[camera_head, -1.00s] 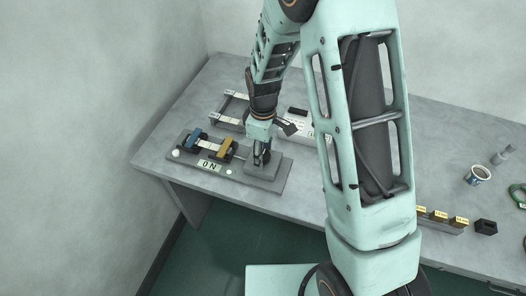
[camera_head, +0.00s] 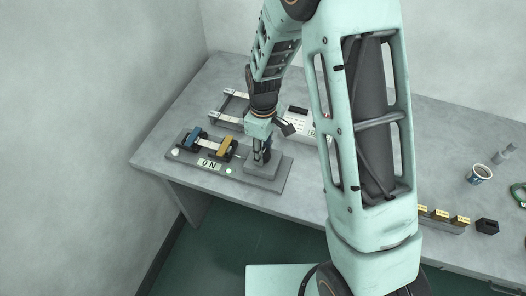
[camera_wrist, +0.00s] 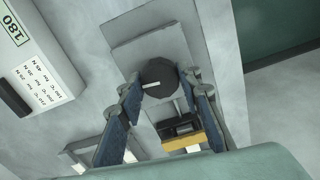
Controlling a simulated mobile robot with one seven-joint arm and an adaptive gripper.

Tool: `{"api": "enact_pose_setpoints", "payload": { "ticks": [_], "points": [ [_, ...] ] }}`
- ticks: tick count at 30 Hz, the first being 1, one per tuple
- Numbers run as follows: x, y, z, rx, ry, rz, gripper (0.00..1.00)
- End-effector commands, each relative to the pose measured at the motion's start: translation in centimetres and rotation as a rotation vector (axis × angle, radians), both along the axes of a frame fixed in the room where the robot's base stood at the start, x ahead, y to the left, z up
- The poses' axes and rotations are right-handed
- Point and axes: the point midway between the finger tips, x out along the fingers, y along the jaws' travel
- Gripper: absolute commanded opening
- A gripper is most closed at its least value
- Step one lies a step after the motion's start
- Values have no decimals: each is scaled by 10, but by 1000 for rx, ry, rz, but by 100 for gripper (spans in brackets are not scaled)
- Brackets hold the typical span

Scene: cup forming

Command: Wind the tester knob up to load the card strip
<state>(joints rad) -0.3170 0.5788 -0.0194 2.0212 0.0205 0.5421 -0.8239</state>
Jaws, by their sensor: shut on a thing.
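The tester (camera_head: 190,165) lies at the table's left front. A white card strip (camera_head: 211,145) spans its blue clamp (camera_head: 193,139) and orange clamp (camera_head: 223,147) and looks flat. Its display (camera_head: 209,164) reads 0 N. The dark round knob (camera_wrist: 158,76), with a white mark line, stands on the tester's grey block (camera_head: 268,174); my gripper hides it in the head view. My gripper (camera_wrist: 161,84) points down over it, its blue fingers shut on the knob from both sides. The orange clamp also shows between the fingers in the wrist view (camera_wrist: 183,140).
A white box (camera_wrist: 35,70) with a 180 display and a printed list stands beside the tester. A grey frame (camera_head: 230,105) lies behind it. A cup (camera_head: 479,174) and small labelled blocks (camera_head: 440,216) are far right. The table's front edge is close to the block.

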Motion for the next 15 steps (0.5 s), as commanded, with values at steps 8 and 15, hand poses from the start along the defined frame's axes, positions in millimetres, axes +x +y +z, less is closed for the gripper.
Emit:
{"api": "enact_pose_setpoints", "payload": {
  "ticks": [8, 15],
  "points": [
    [1, 0, -1, 0, -2, -220, 8],
    [1, 0, -1, 1, -2, -419, 8]
  ]
}}
